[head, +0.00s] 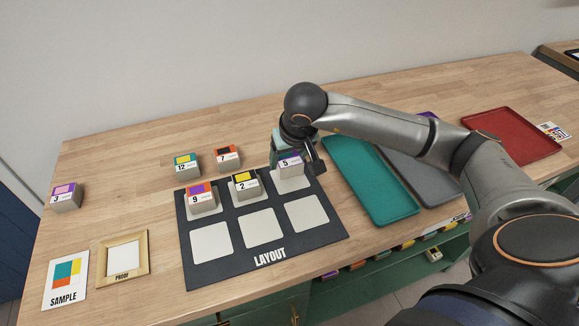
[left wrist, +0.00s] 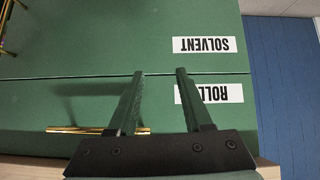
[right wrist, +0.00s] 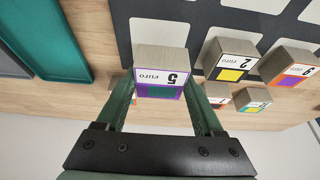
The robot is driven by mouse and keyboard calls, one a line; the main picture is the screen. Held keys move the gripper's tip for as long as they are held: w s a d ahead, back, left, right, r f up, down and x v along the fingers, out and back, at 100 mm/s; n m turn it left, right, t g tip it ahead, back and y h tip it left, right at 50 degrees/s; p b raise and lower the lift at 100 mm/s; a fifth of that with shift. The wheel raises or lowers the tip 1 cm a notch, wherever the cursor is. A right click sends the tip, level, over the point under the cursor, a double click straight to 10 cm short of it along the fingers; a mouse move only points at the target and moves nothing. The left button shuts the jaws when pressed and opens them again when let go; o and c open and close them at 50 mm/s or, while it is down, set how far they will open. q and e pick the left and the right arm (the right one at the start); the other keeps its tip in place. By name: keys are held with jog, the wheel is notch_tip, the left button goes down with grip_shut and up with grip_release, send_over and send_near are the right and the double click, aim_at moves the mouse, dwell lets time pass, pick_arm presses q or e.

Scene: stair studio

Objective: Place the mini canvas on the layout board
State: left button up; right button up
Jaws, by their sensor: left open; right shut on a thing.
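The mini canvas I hold is a grey block with a purple-edged label "5" (head: 289,162). My right gripper (head: 299,160) is shut on it over the back right pad of the black layout board (head: 222,272). Whether the block touches the pad is hard to tell. In the right wrist view my right gripper (right wrist: 161,82) has a finger on each side of the "5" block (right wrist: 160,68). Blocks "9" (head: 201,199) and "2" (head: 245,185) stand on the other two back pads; the front pads are bare. My left gripper (left wrist: 160,74) is open and empty, facing green drawers.
Blocks "12" (head: 187,164) and "7" (head: 228,158) stand behind the board; block "3" (head: 66,197) is far left. A sample card (head: 66,279) and a proof frame (head: 124,271) lie front left. Teal (head: 371,182), grey (head: 437,186) and red (head: 512,138) trays lie right.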

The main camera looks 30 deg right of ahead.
aim_at(290, 167)
jog(key=f, duration=0.3)
jog(key=shift+w+d+f, duration=0.15)
jog(key=shift+d+f, duration=0.1)
jog(key=shift+d, duration=0.1)
jog(key=shift+f, duration=0.2)
jog(key=shift+f, duration=0.2)
jog(key=o, duration=1.3)
jog(key=shift+o, duration=0.2)
jog(key=shift+r, duration=0.15)
jog(key=shift+r+p, duration=0.25)
jog(key=shift+p, duration=0.05)
jog(key=v, duration=1.1)
jog(key=shift+r, duration=0.3)
